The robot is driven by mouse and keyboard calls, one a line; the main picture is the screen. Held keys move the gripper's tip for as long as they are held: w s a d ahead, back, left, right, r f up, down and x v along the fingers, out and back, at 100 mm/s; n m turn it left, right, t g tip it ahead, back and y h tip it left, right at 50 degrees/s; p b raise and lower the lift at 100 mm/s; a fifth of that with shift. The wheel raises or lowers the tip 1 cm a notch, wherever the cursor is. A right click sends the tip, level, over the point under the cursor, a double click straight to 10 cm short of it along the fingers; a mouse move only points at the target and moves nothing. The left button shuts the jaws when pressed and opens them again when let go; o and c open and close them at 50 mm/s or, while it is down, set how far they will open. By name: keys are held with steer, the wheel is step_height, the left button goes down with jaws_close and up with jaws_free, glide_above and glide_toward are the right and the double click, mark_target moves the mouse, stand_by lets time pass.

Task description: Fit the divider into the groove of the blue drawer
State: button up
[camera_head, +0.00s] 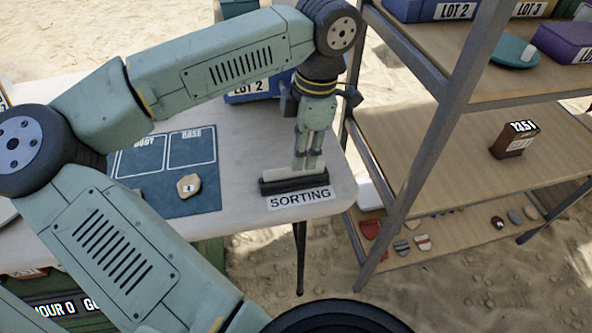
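A pale flat strip (280,175), which looks like the divider, stands upright in a dark holder (288,187) at the table's right end, behind the SORTING label. My gripper (307,168) points down at the strip's right half, with its fingers close together at the strip's top edge. I cannot tell whether they grip it. A blue box labelled LOT 2 (240,97) stands on the table behind my arm, partly hidden; it may be the blue drawer. Its inside and any groove are hidden.
A dark blue mat (190,203) with marked fields holds a small tan piece (188,185). A metal shelf rack (440,125) stands close on the right, with boxes above, a small brown 1351 block (514,140) and several shards lower down.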

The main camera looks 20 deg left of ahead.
mark_target(294, 174)
steer(key=f, duration=0.2)
steer(key=a+f+p, duration=0.1)
steer(key=f, duration=0.1)
steer(key=shift+s+a, duration=0.15)
steer(key=shift+a, duration=0.05)
steer(key=shift+f+p, duration=0.3)
steer(key=shift+f, duration=0.25)
steer(key=shift+c, duration=0.6)
jaws_close()
